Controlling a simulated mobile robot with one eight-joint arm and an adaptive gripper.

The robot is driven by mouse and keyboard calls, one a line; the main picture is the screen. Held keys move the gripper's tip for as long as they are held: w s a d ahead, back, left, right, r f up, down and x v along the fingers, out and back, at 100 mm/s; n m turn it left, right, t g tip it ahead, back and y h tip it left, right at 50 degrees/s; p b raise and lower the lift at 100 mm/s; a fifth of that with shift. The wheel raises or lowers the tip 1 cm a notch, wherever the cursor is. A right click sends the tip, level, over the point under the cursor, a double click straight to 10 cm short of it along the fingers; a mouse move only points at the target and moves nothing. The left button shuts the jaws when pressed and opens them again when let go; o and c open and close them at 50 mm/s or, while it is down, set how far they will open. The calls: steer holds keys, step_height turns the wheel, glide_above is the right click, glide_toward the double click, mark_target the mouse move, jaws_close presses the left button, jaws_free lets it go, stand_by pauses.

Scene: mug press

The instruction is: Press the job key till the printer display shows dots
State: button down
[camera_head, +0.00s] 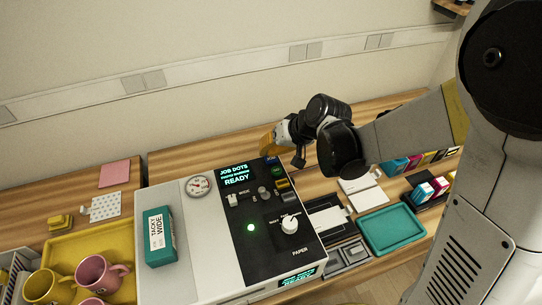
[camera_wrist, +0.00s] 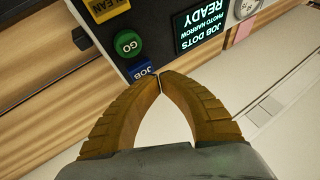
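The printer (camera_head: 205,270) stands on the bench, with a dark control panel. Its display (camera_head: 236,176) reads "JOB DOTS", a smaller line and "READY"; in the wrist view the display (camera_wrist: 201,28) reads "JOB DOTS, PHOTO NARROW, READY" upside down. The blue job key (camera_wrist: 142,70) sits beside the green GO button (camera_wrist: 128,44), at the panel's far edge. My gripper (camera_wrist: 160,76) is shut and empty, its orange fingertips together right by the job key. I cannot tell whether they touch it. In the head view my gripper (camera_head: 268,148) is over the panel's far end.
A yellow CLEAN key (camera_wrist: 108,10) lies beyond GO. A teal box (camera_head: 160,238) lies on the printer. A yellow tray (camera_head: 105,240) with mugs stands left. A teal tray (camera_head: 392,229) and coloured cartridges stand right. The wall is close behind the bench.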

mark_target(267, 157)
steer(key=shift+r, duration=0.3)
steer(key=shift+r+p, duration=1.95)
steer(key=shift+r, duration=0.6)
steer(key=s+d+r+t+h+b, duration=0.1)
steer(key=s+d+r+h+b, duration=0.1)
steer(key=s+d, duration=0.6)
steer(key=s+d+r+m+t+h+b, duration=0.1)
steer(key=s+d+r+h+b, duration=0.1)
steer(key=s+d, duration=0.6)
steer(key=shift+s+d+r+m+t+h+b, duration=0.35)
steer(key=shift+s+r+h, duration=0.35)
steer(key=shift+s+h, duration=0.4)
steer(key=shift+a, duration=0.15)
